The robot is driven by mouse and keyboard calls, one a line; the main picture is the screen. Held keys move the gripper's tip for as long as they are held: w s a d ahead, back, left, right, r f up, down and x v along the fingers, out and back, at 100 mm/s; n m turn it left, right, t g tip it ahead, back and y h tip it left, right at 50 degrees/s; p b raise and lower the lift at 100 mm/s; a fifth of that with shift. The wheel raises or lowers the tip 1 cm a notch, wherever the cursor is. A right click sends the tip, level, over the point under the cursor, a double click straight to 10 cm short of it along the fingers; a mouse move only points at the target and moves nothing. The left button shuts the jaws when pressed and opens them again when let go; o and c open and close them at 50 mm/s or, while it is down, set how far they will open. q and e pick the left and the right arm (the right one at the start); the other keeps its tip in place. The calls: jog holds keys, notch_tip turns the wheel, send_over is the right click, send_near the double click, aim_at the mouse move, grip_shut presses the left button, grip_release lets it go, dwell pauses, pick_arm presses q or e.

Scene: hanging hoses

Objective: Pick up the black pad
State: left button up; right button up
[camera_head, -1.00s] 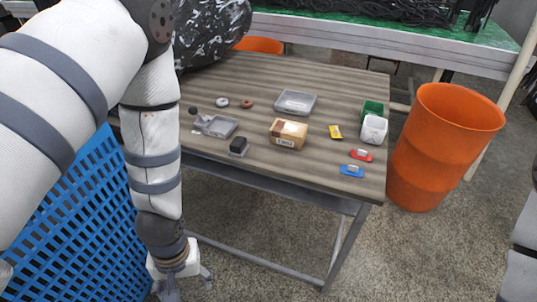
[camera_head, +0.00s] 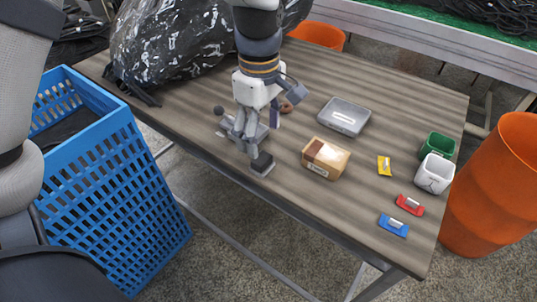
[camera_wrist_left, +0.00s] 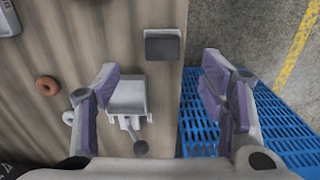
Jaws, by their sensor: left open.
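The black pad (camera_head: 263,161) lies at the table's front edge, a dark block on a lighter grey base. It also shows in the left wrist view (camera_wrist_left: 162,45), ahead of my fingertips and between their lines. My left gripper (camera_head: 247,142) is over the table just behind the pad, pointing down, open and empty. My right gripper is in no view.
A cardboard box (camera_head: 326,158) stands right of the pad. A blue basket (camera_head: 115,170) is left of the table.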

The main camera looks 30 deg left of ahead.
aim_at(262, 158)
pick_arm(q)
jog(key=f, duration=0.8)
jog(key=shift+s+f+b, duration=0.1)
jog(key=shift+s+b, duration=0.1)
jog(key=shift+b, duration=0.15)
jog(key=c, duration=1.2)
